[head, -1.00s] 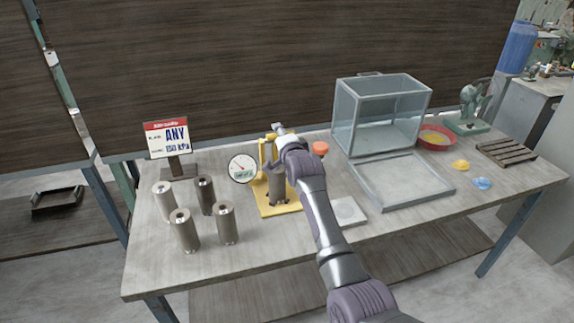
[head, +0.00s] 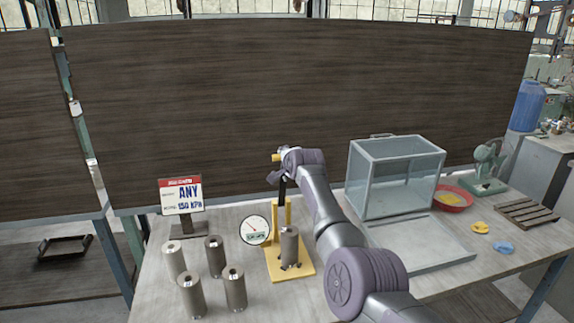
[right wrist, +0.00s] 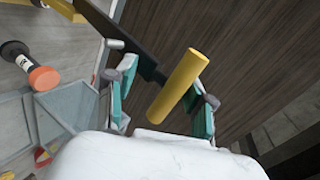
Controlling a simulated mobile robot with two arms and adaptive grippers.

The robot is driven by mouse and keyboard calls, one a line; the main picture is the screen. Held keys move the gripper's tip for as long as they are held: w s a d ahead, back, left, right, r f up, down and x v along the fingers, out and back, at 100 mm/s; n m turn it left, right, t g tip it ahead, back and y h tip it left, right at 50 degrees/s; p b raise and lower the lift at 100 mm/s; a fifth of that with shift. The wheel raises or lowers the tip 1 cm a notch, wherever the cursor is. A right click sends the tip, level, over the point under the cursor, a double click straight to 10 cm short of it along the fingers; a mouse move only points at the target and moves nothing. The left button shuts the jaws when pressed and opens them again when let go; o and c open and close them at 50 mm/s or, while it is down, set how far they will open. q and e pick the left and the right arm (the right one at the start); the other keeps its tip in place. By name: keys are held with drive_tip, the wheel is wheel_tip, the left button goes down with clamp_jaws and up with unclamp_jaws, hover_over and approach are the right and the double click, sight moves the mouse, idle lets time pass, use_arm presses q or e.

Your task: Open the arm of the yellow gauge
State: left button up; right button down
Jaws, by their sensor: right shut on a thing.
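The yellow gauge has a yellow base plate (head: 303,267) and upright on the table, with a round white dial (head: 255,230) at its left. A grey metal cylinder (head: 289,246) stands on its base. Its dark arm (head: 282,190) points nearly straight up from the upright. A yellow handle (head: 277,157) crosses the top of the arm. My right gripper (head: 281,166) is up there, shut on the handle. In the right wrist view the yellow handle (right wrist: 180,88) and the dark arm (right wrist: 125,42) show between the teal-padded fingers (right wrist: 163,95). My left gripper is not in view.
A glass box (head: 396,178), red bowl (head: 453,198), green fan (head: 487,168) and wooden rack (head: 526,214) are to the right. A dark wall panel (head: 250,100) stands behind.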

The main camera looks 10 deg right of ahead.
idle(0.3)
drive_tip(key=c, duration=1)
unclamp_jaws()
drive_tip(key=shift+w+f, duration=0.15)
drive_tip(key=shift+w, duration=0.05)
drive_tip(key=shift+c, duration=1)
drive_tip(key=shift+s+f, duration=0.1)
drive_tip(key=shift+s, duration=0.1)
drive_tip(key=v, duration=1.2)
drive_tip(key=shift+w+r, duration=0.15)
drive_tip(key=shift+r, duration=0.15)
